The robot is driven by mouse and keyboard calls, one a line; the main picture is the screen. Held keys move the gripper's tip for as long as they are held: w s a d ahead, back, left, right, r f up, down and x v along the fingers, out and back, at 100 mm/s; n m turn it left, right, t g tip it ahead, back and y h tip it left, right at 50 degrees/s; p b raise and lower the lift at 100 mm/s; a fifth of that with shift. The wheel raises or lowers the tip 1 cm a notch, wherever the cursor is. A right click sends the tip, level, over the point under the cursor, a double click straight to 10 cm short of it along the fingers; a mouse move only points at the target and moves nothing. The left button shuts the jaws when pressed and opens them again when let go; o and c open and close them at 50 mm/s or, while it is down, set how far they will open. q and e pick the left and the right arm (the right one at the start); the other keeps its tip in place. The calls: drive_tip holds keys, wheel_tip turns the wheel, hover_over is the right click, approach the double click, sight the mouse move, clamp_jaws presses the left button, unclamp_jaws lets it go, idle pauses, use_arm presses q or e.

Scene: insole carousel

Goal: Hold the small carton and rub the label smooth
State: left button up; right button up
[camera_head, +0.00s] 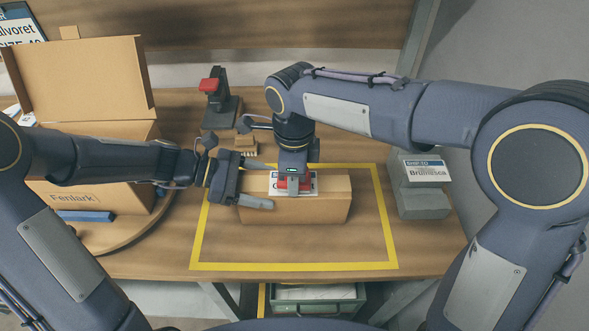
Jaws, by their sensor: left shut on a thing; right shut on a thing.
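The small brown carton (328,206) lies inside the yellow taped frame on the table. A white label (276,188) with dark print is on its top, partly covered. My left gripper (268,186) is shut on the carton's left end, one finger on the far side and one on the near side. Whether the label lies flat under the block is hidden.
A large open carton (125,205) marked Fenlark stands on a round wooden platform at left, a blue item (85,216) beside it. A red-topped grey device (217,105) and a small brush-like item (245,143) stand behind. A grey label stand (420,195) is right. The taped area's front is clear.

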drive_tip(key=shift+s+f, duration=0.15)
drive_tip(key=shift+s, duration=0.95)
drive_tip(key=shift+a, duration=0.25)
drive_tip(key=shift+w+d+r, duration=0.1)
drive_tip(key=shift+w+r, duration=0.05)
drive_tip(key=shift+w, duration=0.6)
drive_tip(key=shift+w+r, duration=0.1)
drive_tip(key=shift+w, duration=0.65)
drive_tip(key=shift+w+d+f, duration=0.1)
drive_tip(key=shift+w+f, duration=0.05)
drive_tip(key=shift+w, duration=1.15)
drive_tip(key=shift+s, duration=1.4)
drive_tip(key=shift+s+a+f, duration=0.1)
drive_tip(key=shift+s+a, duration=0.1)
drive_tip(key=shift+s, duration=1.2)
drive_tip(key=shift+w+d+r, duration=0.1)
drive_tip(key=shift+w, duration=1.35)
drive_tip(key=shift+w+d+r, duration=0.1)
drive_tip(key=shift+w, duration=1.3)
drive_tip(key=shift+r, duration=0.1)
